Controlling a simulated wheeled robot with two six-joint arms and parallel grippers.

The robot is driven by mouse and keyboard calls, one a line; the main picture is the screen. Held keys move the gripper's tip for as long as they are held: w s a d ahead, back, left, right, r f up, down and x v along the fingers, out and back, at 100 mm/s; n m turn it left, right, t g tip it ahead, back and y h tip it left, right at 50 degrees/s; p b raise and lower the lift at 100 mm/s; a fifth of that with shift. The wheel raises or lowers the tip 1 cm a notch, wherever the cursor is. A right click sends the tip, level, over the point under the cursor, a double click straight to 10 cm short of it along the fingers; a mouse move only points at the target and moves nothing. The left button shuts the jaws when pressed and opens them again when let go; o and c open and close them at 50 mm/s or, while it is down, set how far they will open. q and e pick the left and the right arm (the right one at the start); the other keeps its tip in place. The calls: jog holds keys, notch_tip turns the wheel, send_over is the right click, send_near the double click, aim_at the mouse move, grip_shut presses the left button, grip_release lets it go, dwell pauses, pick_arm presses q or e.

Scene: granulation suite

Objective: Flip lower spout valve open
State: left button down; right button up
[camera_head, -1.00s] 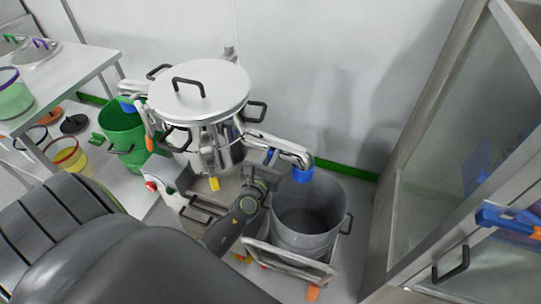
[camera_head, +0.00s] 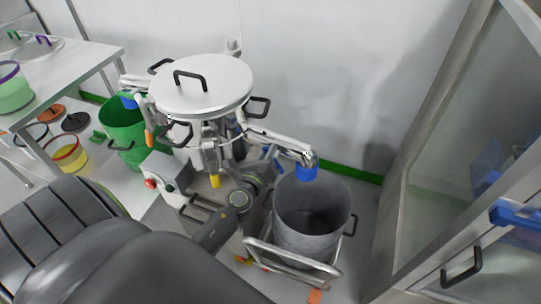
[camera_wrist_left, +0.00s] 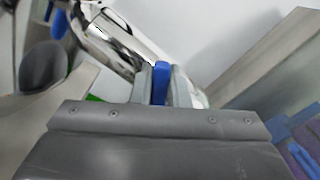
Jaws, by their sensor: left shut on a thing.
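A steel vessel with a round lid (camera_head: 200,88) stands at the middle of the head view. A steel spout (camera_head: 285,142) runs out to its right and ends in a blue mouth (camera_head: 306,172) over a grey bin (camera_head: 310,235). My left gripper (camera_head: 272,158) is at the underside of this spout. In the left wrist view, its two fingers (camera_wrist_left: 160,88) are shut on a blue valve lever (camera_wrist_left: 160,68), with the shiny spout pipe (camera_wrist_left: 105,40) just behind. The lever's pivot is hidden. My right gripper is not in view.
The grey bin sits on a wheeled metal frame (camera_head: 290,262). A green bin (camera_head: 122,125) stands under another spout at left, beside a steel table (camera_head: 80,65). A glazed cabinet (camera_head: 455,150) closes off the right, with some bare floor before it.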

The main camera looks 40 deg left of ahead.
pick_arm(q)
jog(key=n, duration=0.1)
jog(key=f+n+b, duration=0.1)
jog(key=n, duration=0.1)
jog(key=shift+s+a+b, duration=0.1)
jog(key=shift+a+b, duration=0.2)
jog(key=shift+s+a+f+n+b, duration=0.15)
jog(key=shift+f+n+b, duration=0.2)
jog(key=shift+n+b, duration=0.85)
jog(key=shift+w+a+f+n+b, duration=0.25)
jog(key=shift+n+b, duration=0.5)
jog(key=shift+n, duration=1)
jog(key=shift+s+a+f+n+b, duration=0.15)
jog(key=shift+f+n+b, duration=0.25)
jog(key=shift+n+b, duration=0.8)
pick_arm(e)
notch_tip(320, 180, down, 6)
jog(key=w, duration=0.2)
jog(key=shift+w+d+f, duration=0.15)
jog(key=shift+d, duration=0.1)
pick_arm(q)
jog(key=shift+d+n, duration=0.1)
jog(key=shift+n, duration=0.25)
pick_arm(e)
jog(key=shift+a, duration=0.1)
pick_arm(q)
jog(key=c, duration=1.4)
grip_release()
jog(key=shift+s, duration=0.1)
